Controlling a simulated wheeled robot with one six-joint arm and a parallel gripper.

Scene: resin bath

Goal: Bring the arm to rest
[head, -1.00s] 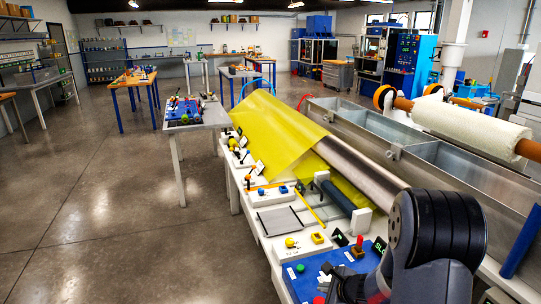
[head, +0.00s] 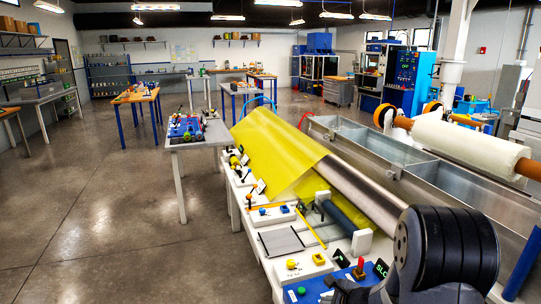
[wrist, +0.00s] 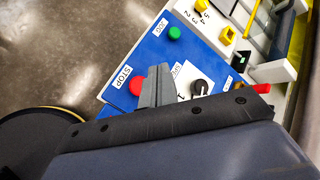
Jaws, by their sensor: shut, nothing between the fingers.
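My gripper (wrist: 158,82) is shut and empty in the wrist view. Its grey fingers are over the blue control panel (wrist: 130,62), between the red STOP button (wrist: 136,87) and a black knob (wrist: 200,87). I cannot tell whether the fingertips touch the panel. A green button (wrist: 174,33) is on the same panel, beyond the fingertips. In the head view my dark arm is bent at the lower right, and the blue panel (head: 312,288) shows partly beside it. My gripper is mostly hidden there by the arm and the frame edge.
The white bench (head: 262,218) carries small controls, a yellow sheet (head: 275,150) and a steel roller (head: 360,190). A long metal trough (head: 400,160) and a white fabric roll (head: 460,145) lie to the right. The floor (head: 110,210) at left is open.

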